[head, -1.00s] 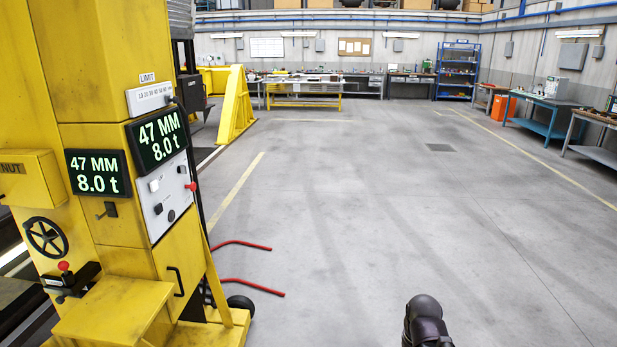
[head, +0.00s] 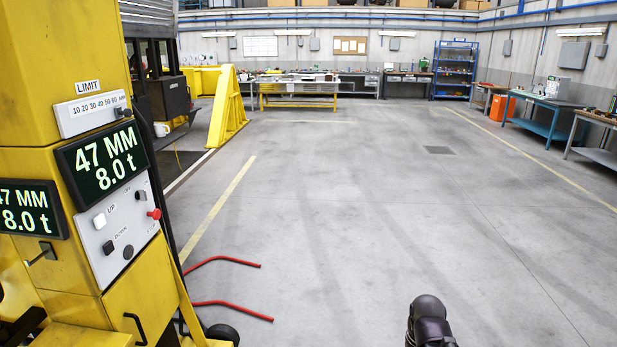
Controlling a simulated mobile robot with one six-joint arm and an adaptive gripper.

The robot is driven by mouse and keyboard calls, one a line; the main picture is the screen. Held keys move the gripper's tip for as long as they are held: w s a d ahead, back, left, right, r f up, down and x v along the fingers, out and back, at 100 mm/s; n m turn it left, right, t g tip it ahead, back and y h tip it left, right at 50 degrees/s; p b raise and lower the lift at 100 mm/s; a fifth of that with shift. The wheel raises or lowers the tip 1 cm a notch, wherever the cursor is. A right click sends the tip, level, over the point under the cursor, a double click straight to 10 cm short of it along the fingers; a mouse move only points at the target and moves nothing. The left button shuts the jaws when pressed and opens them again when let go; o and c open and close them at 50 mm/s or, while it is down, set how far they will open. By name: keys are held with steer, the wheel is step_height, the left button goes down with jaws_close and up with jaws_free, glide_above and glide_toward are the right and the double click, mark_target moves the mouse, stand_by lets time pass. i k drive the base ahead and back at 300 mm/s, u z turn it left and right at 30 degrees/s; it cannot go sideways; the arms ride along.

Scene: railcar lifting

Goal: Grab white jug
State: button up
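A small white object (head: 161,129), which looks like a jug or mug, shows at the left, just past the yellow lifting column. It seems to sit on a dark ledge beside the railcar, and it is too small to make out in detail. A dark rounded link of my own arm (head: 429,322) rises at the bottom edge, right of centre. My gripper is not in view.
The yellow lifting column (head: 60,200), with displays reading 47 MM and 8.0 t, fills the left. Red bars (head: 232,305) stick out low from its base. The grey floor (head: 350,230) ahead is clear. Benches (head: 545,115) line the right wall.

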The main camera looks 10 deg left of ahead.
mark_target(159, 129)
steer(key=i, duration=2.35)
steer(key=u, duration=0.45)
steer(key=i, duration=1.55)
steer(key=u, duration=0.65)
steer(key=i, duration=0.9)
steer(key=u, duration=0.65)
steer(key=i, duration=1.2)
steer(key=u, duration=0.4)
